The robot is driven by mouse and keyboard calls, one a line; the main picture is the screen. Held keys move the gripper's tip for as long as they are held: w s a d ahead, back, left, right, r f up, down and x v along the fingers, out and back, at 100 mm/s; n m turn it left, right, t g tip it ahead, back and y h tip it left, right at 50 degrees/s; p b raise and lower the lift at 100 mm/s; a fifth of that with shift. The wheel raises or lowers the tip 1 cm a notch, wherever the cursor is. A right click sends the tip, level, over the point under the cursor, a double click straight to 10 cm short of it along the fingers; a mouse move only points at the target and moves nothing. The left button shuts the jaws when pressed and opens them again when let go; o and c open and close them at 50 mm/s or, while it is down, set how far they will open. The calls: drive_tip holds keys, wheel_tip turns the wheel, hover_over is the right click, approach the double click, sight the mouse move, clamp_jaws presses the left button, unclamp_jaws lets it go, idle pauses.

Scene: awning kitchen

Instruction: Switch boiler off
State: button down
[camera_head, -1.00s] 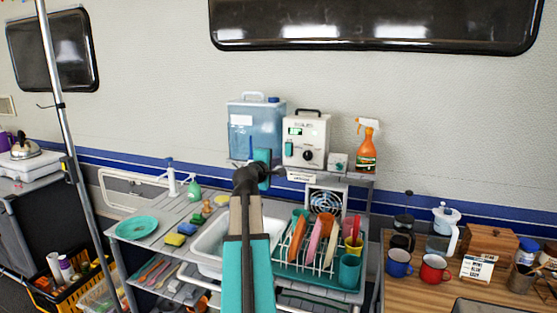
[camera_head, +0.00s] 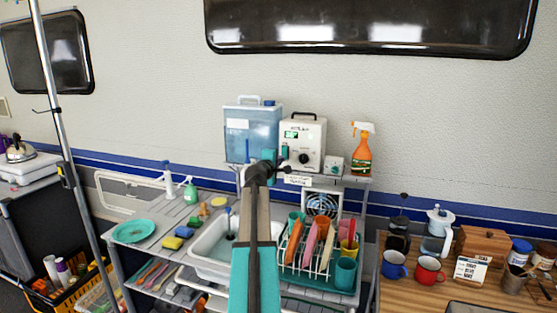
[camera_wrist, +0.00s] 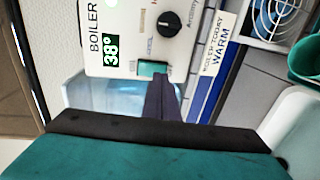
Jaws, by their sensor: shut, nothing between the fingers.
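The boiler (camera_head: 314,138) is a white box with a black handle on the shelf above the sink. In the wrist view the boiler (camera_wrist: 118,22) appears turned on its side, with a display (camera_wrist: 111,50) reading 38° and a black knob (camera_wrist: 168,25). A teal rocker switch (camera_wrist: 152,68) sits in its panel; its on or off position is unclear. My gripper (camera_wrist: 161,82) is shut and empty, its dark fingertips just beside the switch; I cannot tell whether they touch. In the head view my gripper (camera_head: 281,164) is at the boiler's lower left.
A blue water tank (camera_head: 250,135) stands left of the boiler. A small white box (camera_head: 334,165) and an orange spray bottle (camera_head: 362,150) stand to its right. A label (camera_wrist: 215,50) reading "boiler today warm" is on the shelf edge. A dish rack (camera_head: 318,262) is below.

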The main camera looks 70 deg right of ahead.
sight(285, 153)
drive_tip(key=shift+w+d+f+p, duration=0.1)
drive_tip(key=shift+d+p, duration=0.1)
drive_tip(key=shift+d, duration=0.6)
drive_tip(key=shift+d+f+p, duration=0.1)
drive_tip(key=shift+d+p, duration=0.05)
drive_tip(key=shift+d, duration=0.6)
